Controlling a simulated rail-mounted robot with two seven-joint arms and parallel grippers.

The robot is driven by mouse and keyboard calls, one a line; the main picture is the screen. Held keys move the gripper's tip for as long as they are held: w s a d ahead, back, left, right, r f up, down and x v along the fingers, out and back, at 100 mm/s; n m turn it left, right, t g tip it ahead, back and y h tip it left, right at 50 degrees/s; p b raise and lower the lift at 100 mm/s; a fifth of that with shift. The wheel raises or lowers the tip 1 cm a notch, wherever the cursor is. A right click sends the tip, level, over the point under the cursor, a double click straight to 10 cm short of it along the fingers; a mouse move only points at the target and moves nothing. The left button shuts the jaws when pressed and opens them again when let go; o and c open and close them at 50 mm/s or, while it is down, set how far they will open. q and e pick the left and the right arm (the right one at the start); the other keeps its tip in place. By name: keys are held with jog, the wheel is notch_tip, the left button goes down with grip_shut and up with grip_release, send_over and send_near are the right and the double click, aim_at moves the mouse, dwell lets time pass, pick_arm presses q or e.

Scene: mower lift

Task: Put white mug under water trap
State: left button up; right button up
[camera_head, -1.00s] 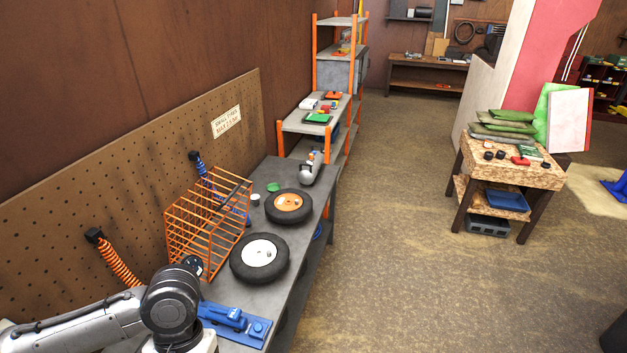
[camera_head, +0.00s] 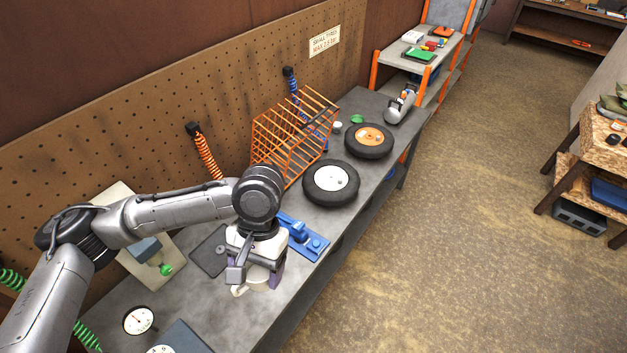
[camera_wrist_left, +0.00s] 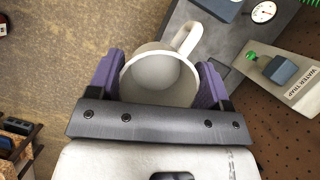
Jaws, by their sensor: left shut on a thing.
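My left gripper (camera_head: 256,276) is shut on the white mug (camera_head: 241,290), held over the workbench near its front edge. In the left wrist view the mug (camera_wrist_left: 160,80) sits between the purple fingers of the gripper (camera_wrist_left: 160,85), its open rim facing the camera and its handle pointing up and right. The water trap (camera_head: 146,249) is a grey-blue box with a green knob on a pale board, left of the gripper. It also shows in the left wrist view (camera_wrist_left: 281,70), with "WATER TRAP" printed on its board. My right gripper is out of view.
The grey workbench (camera_head: 225,318) has a round gauge (camera_head: 139,320) at front left. A blue tool (camera_head: 303,238), tyres (camera_head: 331,183) and an orange wire basket (camera_head: 270,142) lie beyond the gripper. A green coiled hose (camera_head: 85,333) hangs at left.

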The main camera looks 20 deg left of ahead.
pick_arm(q)
jog(key=s+d+f+n+h+b, duration=0.1)
jog(key=s+f+n+b, duration=0.1)
jog(key=f+b, duration=1.25)
jog(key=s+d+f+n+b, duration=0.1)
jog(key=f+b, duration=0.7)
jog(key=f, duration=1.3)
jog(key=w+a+f+n+t+h+b, duration=0.2)
jog(key=w+a+f+n+t, duration=0.15)
jog(key=w+n, duration=0.4)
jog(key=w+a+f+n+t+h+b, duration=0.15)
jog(key=w+a+f+n, duration=0.25)
jog(key=w+n, duration=0.4)
jog(key=shift+n, duration=0.45)
jog(key=a+f, duration=0.2)
jog(key=a, duration=0.1)
jog(key=s+a+f+b, duration=0.1)
jog(key=a+f, duration=0.1)
jog(key=a, duration=0.2)
jog(key=a+f, duration=0.2)
jog(key=a, duration=0.2)
jog(key=shift+s+a+f, duration=0.15)
jog(key=shift+s+f, duration=0.2)
jog(key=shift+s, duration=0.05)
jog(key=shift+f+b, duration=0.65)
jog(key=shift+f, duration=1.4)
